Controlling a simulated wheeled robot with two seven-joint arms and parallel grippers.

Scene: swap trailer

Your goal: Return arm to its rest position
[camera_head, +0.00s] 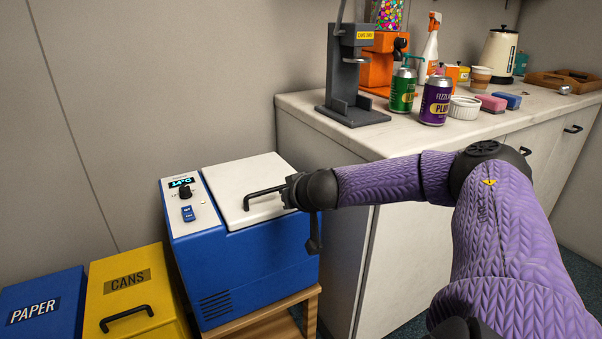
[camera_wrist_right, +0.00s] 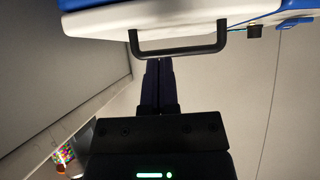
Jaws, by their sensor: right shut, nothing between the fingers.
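My right arm (camera_head: 400,182), purple with dark joints, reaches in from the right in the head view. Its dark gripper (camera_head: 288,192) is beside the black handle (camera_head: 262,196) on the white lid of a blue cooler box (camera_head: 245,262). In the right wrist view the gripper's fingers (camera_wrist_right: 158,68) are together and empty, with their tips close to the handle (camera_wrist_right: 180,50). Whether they touch it is hard to tell. The lid (camera_head: 240,178) looks closed. My left gripper is not in view.
The cooler stands on a wooden stand (camera_head: 270,325). Yellow CANS (camera_head: 135,290) and blue PAPER (camera_head: 40,305) bins stand at left. The counter (camera_head: 340,140) holds a grey can crusher (camera_head: 350,85), a green can (camera_head: 403,90), a purple can (camera_head: 435,100) and other items.

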